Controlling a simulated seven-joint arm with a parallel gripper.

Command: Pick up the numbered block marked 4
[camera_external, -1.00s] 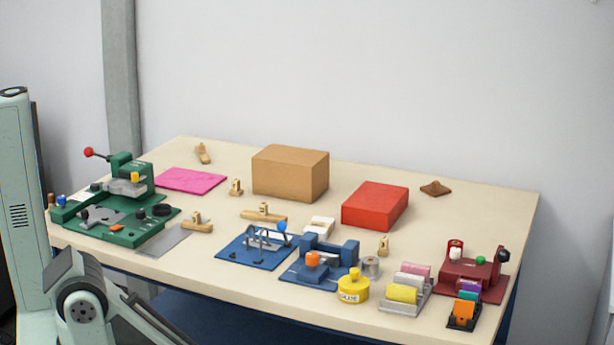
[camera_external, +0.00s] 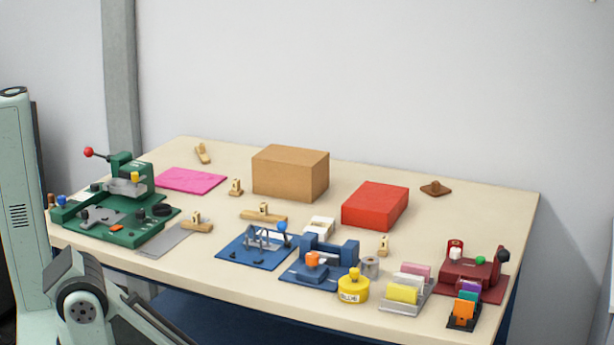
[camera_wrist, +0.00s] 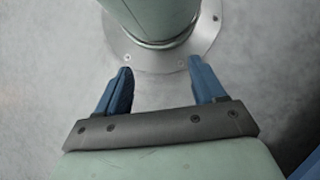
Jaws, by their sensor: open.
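Several small light-wood blocks with dark marks stand on the bench in the external view. One wood block (camera_external: 235,187) is by the pink sheet, one wood block (camera_external: 264,212) sits on a wooden strip, one wood block (camera_external: 197,223) is at the front left, and one wood block (camera_external: 384,246) is right of the blue press. Their numbers are too small to read, so I cannot tell which is marked 4. My gripper (camera_wrist: 158,66) shows in the wrist view with its two blue fingers apart and nothing between them. It is over grey floor beside my base, away from the bench.
The back right of the bench is mostly clear.

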